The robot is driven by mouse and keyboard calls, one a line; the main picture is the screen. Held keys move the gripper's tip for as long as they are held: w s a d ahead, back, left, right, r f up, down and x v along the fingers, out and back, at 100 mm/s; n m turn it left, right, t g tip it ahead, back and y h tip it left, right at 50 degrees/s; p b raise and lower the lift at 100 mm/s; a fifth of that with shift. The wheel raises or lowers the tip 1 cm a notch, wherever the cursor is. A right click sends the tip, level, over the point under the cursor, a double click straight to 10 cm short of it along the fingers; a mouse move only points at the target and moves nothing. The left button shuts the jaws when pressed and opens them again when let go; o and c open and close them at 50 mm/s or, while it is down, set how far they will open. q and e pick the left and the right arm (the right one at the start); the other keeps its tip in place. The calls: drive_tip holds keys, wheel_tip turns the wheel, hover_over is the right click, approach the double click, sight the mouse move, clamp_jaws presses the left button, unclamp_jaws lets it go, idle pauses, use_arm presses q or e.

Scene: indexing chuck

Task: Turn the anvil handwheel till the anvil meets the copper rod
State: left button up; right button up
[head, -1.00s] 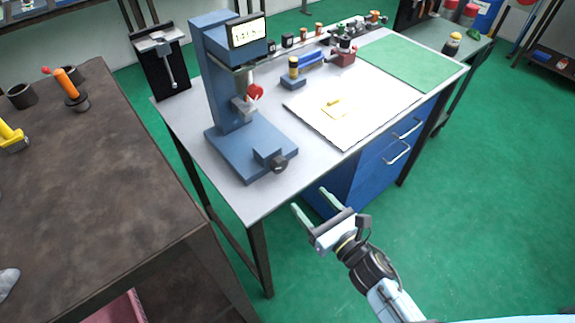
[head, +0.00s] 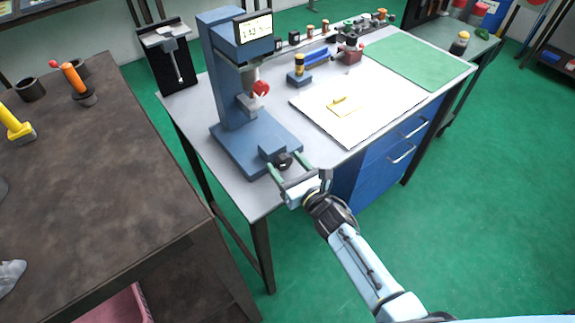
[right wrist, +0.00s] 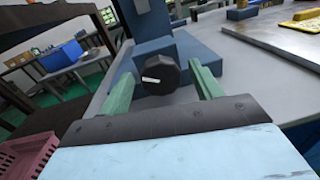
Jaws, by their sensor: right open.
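The black handwheel (head: 284,160), a knob with a white mark, sits on the front of the blue machine base (head: 235,148). It also shows in the right wrist view (right wrist: 160,78), with the white mark nearly level. My right gripper (head: 287,166) is open, its green fingers pointing at the knob. In the right wrist view its fingertips (right wrist: 160,70) lie left and right of the knob; I cannot tell whether they touch it. A red round part (head: 261,88) shows under the machine's head. I cannot make out the anvil or the copper rod there. My left gripper is not in view.
The machine's display (head: 254,28) is too small to read surely. A white board (head: 370,112) and a green mat (head: 415,66) lie to the right. Several small parts stand along the back. A brown table (head: 100,180) stands left. The bench's front corner is clear.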

drive_tip(key=shift+c, duration=0.4)
drive_tip(key=c, duration=0.9)
drive_tip(key=shift+m, duration=0.4)
drive_tip(key=m, duration=0.3)
drive_tip(key=shift+m+g, duration=0.3)
drive_tip(key=shift+m, duration=1)
drive_tip(key=o, duration=1)
